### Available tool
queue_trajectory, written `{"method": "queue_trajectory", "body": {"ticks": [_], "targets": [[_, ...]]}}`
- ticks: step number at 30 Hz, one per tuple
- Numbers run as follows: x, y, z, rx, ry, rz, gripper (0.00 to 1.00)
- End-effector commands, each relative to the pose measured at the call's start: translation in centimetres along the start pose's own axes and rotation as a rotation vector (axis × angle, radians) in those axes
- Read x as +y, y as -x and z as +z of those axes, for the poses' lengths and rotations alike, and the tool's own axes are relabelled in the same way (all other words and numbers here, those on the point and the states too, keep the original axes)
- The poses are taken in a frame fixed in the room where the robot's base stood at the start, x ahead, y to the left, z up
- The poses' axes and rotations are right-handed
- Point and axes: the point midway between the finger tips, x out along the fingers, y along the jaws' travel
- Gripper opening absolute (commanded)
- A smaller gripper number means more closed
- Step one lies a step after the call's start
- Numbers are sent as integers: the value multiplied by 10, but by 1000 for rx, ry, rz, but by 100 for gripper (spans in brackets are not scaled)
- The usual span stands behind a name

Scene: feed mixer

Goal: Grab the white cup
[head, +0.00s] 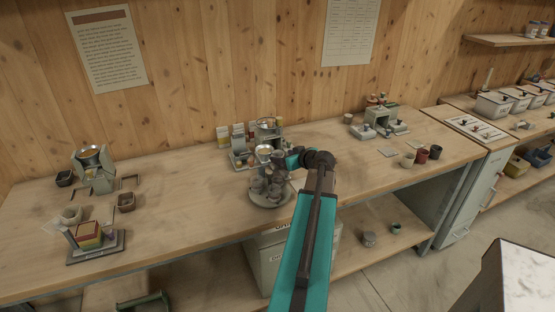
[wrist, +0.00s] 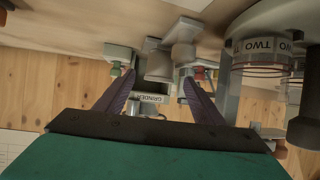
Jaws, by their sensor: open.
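A small off-white cup (head: 407,160) stands on the bench right of centre, at the left end of a short row of cups. It is not recognisable in the wrist view. My gripper (wrist: 158,82) is open, with nothing held between its two dark fingers. In the head view my gripper's teal body (head: 293,160) is over the middle of the bench, well to the left of the cup; its fingertips are hard to make out there.
A dark red cup (head: 422,156) and a dark cup (head: 435,152) stand right of the off-white cup. A round tray (head: 270,203) with grey vessels is close to my gripper. A grinder-labelled unit (wrist: 152,97) lies beyond my fingers.

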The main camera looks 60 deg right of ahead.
Motion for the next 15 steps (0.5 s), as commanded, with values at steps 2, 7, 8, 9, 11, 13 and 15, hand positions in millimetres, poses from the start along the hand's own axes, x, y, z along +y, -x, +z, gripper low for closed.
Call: {"method": "queue_trajectory", "body": {"ticks": [2, 7, 8, 9, 11, 13, 15], "targets": [[0, 0, 0, 0, 0, 0, 62], [0, 0, 0, 0, 0, 0, 62], [0, 0, 0, 0, 0, 0, 62], [0, -1, 0, 0, 0, 0, 62], [1, -3, 0, -1, 0, 0, 62], [1, -8, -1, -1, -1, -1, 62], [1, -14, -1, -2, -1, -1, 62]]}}
